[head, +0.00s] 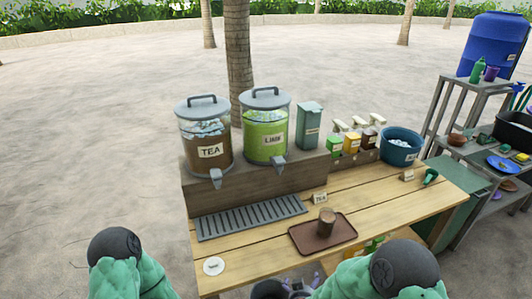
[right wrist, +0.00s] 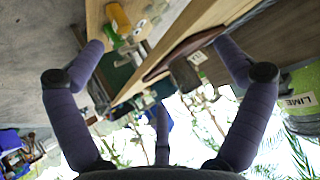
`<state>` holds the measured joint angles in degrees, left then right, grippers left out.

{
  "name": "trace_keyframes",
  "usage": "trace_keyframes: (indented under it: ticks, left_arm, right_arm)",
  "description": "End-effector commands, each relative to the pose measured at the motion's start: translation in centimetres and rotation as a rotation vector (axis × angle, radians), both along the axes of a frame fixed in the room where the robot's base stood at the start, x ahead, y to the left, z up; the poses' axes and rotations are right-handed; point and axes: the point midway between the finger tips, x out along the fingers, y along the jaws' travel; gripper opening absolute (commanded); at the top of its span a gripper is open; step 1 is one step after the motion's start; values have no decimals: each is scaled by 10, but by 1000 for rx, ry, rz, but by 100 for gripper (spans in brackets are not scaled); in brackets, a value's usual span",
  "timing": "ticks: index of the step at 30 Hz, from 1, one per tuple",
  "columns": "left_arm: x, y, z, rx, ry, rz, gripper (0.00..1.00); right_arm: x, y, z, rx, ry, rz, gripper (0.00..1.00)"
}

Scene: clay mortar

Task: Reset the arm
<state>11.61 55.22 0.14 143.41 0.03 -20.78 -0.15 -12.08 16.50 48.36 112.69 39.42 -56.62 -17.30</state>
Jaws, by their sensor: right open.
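My right gripper (right wrist: 158,45) shows in the right wrist view, its purple fingers spread wide apart with nothing held between them. The table edge and tray underside lie beyond the fingers. In the head view my green right arm (head: 350,280) comes in at the bottom, below the table's front edge. My green left arm (head: 125,278) is at the bottom left, clear of the table. My left gripper does not show.
A wooden table (head: 400,205) holds a tea dispenser (head: 210,151), a lime dispenser (head: 264,138), a drip grille (head: 250,217), a brown tray (head: 340,232) with a wooden cup (head: 326,222), and a blue tub (head: 400,146). Shelves with a blue barrel (head: 492,45) stand right.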

Motion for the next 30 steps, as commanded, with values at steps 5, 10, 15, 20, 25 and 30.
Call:
trace_keyframes:
  ticks: [5,10,15,20,25,30]
  left_arm:
    - [0,0,0,0,0,0,99]
    - [0,0,0,0,0,0,99]
    - [0,0,0,0,0,0,99]
    - [0,0,0,0,0,0,99]
    - [0,0,0,0,0,0,99]
    - [0,0,0,0,0,0,99]
  right_arm:
    - [-29,3,-53,104,196,87,100]
    - [-79,11,-100,227,415,169,100]
    - [-140,18,-132,345,629,235,100]
    - [-183,23,-145,420,766,276,100]
    - [-195,24,-147,438,802,288,100]
    - [-195,24,-147,438,802,288,100]
